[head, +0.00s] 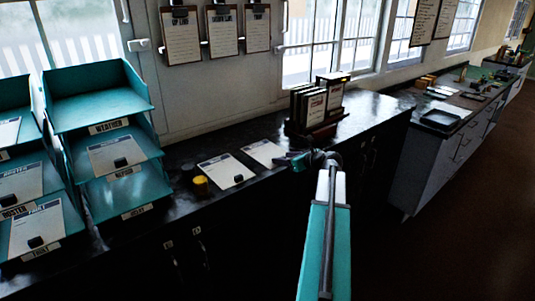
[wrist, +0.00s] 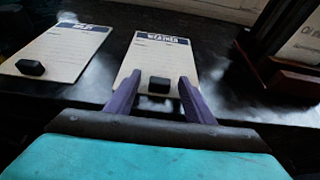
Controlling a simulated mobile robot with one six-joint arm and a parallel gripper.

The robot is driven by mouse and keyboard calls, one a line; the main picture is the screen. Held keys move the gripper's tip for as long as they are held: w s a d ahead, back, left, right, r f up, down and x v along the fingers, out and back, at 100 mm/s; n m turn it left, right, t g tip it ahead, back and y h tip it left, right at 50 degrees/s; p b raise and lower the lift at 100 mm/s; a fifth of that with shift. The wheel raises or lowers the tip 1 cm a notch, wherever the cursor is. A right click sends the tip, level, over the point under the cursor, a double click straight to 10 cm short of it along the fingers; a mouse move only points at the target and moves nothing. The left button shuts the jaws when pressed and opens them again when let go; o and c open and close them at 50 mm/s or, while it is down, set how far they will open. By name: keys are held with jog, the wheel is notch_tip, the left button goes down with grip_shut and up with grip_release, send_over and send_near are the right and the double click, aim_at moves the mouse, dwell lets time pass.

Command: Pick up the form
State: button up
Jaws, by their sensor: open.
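Two paper forms lie flat on the dark counter. One form (head: 226,172) has a small black block on it; it also shows at the left of the wrist view (wrist: 62,50). The other form (head: 262,151), headed "WEATHER", lies just right of it and is straight ahead in the wrist view (wrist: 158,57). A black block (wrist: 159,84) sits on its near part. My gripper (head: 283,158) is open, its purple fingers (wrist: 157,82) on either side of that block in the picture. I cannot tell whether they touch the form. Nothing is held.
Teal trays (head: 100,97) with labels stand at the left, some holding forms with black blocks. A yellow-topped jar (head: 200,184) stands left of the forms. A dark rack of binders (head: 318,105) stands behind my gripper. Clipboards (head: 181,38) hang on the wall.

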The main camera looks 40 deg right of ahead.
jog(key=shift+c, duration=0.3)
grip_shut()
dwell(0.3)
jog(key=shift+r, duration=0.1)
jog(key=shift+r+b, duration=0.9)
jog(key=shift+r, duration=0.7)
jog(key=s+a+b, duration=0.2)
jog(key=s, duration=0.5)
jog(key=s+a+r+b, duration=0.1)
jog(key=s+a+b, duration=0.1)
jog(key=s, duration=0.6)
jog(key=shift+a+r, duration=0.3)
jog(key=shift+a, duration=0.45)
